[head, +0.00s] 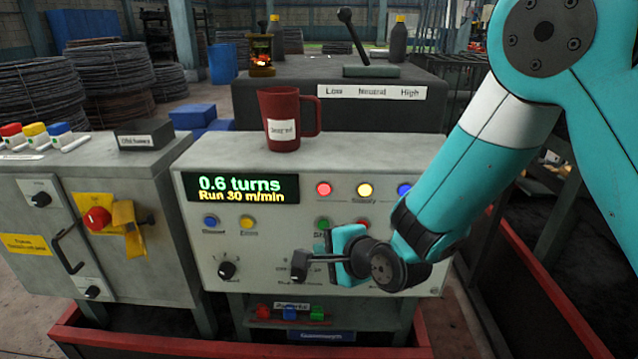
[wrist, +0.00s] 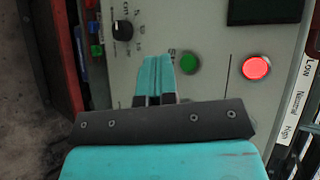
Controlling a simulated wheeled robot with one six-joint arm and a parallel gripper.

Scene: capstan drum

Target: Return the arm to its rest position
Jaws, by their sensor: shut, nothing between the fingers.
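My gripper (head: 346,242) is in front of the lower middle of the grey control panel (head: 205,240), with my teal arm coming in from the upper right. In the wrist view its two teal fingers (wrist: 155,75) are together with nothing between them. They point at the panel beside a green button (wrist: 190,62). The gap between the fingertips and the panel is hard to judge. The arm and gripper hide part of the panel's lower right.
The display (head: 243,188) reads 0.6 turns, Run 30 m/min. A red lamp (head: 324,189) is lit. A dark red mug (head: 283,120) stands on the panel's top. A lever (head: 352,35) rises behind. A grey cabinet (head: 150,265) stands left; red rails (head: 540,310) run below.

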